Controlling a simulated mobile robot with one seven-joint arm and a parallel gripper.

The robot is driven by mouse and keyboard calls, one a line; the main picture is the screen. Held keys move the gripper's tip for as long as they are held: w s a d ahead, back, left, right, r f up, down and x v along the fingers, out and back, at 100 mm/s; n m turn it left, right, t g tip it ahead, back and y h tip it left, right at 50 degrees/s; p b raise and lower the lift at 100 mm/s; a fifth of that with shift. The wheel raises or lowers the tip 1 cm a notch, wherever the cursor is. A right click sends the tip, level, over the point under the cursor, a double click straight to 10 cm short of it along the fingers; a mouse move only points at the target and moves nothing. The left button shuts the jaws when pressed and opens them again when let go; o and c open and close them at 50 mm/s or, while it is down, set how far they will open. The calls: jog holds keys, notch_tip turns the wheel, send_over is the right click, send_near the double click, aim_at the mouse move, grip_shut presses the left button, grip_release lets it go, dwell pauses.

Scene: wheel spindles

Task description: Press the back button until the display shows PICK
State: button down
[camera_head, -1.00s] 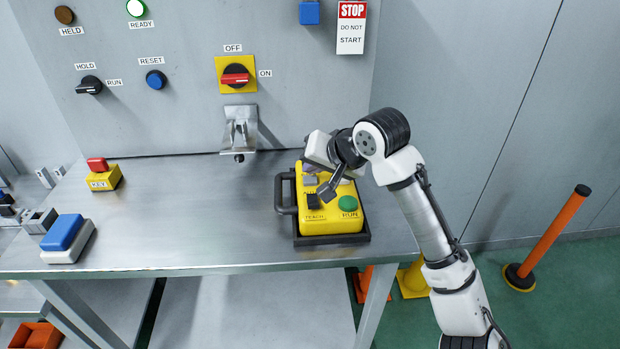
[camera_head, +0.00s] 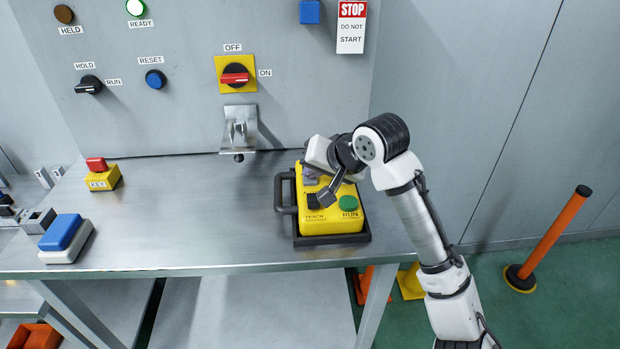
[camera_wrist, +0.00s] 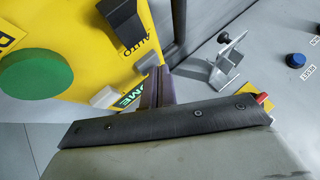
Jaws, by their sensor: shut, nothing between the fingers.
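The yellow pendant (camera_head: 330,226) lies in a black tray on the bench, under my arm. It has a green RUN button (camera_head: 348,203) and a black TEACH/AUTO switch (camera_head: 313,200). In the wrist view the display (camera_wrist: 130,101) shows green letters ending in "OME"; my gripper hides part of it. Two small grey buttons show there, one beside the display (camera_wrist: 103,97) and one near the fingers (camera_wrist: 147,62); which is back I cannot read. My gripper (camera_wrist: 158,78) is shut and empty, its tips over the pendant close to the second grey button. Contact cannot be told.
A metal bracket (camera_head: 240,132) juts from the panel behind the bench. A yellow key box (camera_head: 103,180) and a blue-topped box (camera_head: 66,236) stand at the left. The bench middle is clear. An orange post (camera_head: 549,238) stands on the floor at right.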

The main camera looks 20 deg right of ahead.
aim_at(313, 182)
jog(key=shift+f, duration=0.15)
dwell(0.4)
jog(key=shift+r+p, duration=0.7)
jog(key=shift+r, duration=0.15)
notch_tip(313, 182, up, 5)
jog(key=p, duration=0.4)
dwell(0.4)
